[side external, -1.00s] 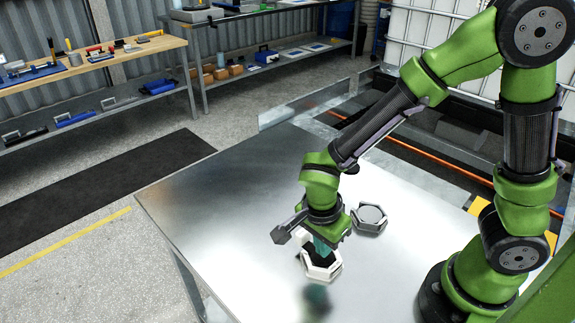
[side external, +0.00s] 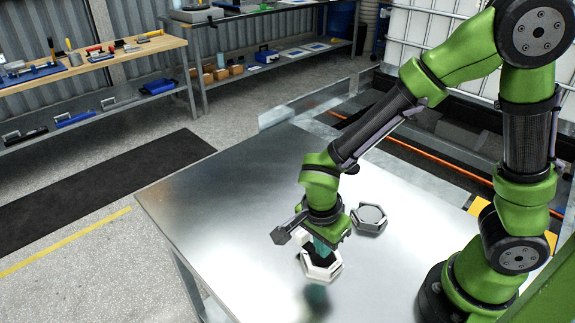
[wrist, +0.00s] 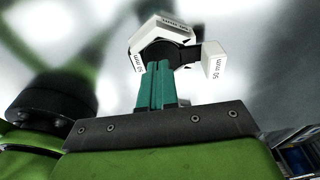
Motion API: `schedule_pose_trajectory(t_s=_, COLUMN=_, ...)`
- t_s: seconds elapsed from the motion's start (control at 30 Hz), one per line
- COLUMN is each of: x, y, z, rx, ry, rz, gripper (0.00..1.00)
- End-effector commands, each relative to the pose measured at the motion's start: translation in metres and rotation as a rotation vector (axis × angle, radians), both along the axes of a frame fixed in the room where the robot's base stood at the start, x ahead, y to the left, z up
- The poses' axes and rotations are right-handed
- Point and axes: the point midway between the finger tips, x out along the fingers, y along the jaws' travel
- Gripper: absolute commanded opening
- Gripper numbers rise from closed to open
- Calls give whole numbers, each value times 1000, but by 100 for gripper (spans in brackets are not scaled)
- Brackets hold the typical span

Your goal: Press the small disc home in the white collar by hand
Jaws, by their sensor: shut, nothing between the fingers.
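The white collar (side external: 333,271), a six-sided ring, lies on the metal table. It also shows beyond my fingertips in the wrist view (wrist: 160,33), with print on its faces. Something dark, perhaps the small disc (wrist: 184,54), shows within the collar; its edges and seating depth are hidden by my fingers. A white block marked "50 mm" (wrist: 214,62) shows beside it, at the end of a dark piece. My gripper (side external: 321,252) points down over the collar. Its teal fingers (wrist: 157,68) are shut with nothing between them; the tips are at the dark piece, and contact is unclear.
The metal table (side external: 220,210) is clear to the left. Workbenches with tools (side external: 100,58) stand far off at the back left.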

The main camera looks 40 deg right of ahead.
Motion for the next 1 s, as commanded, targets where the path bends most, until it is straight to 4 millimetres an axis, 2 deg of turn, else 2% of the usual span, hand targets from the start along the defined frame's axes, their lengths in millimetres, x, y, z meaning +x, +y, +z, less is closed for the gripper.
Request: schedule_pose_trajectory(t_s=1.0, x=0, y=0, z=-19, rx=-1, ry=1, rz=-1, gripper=0)
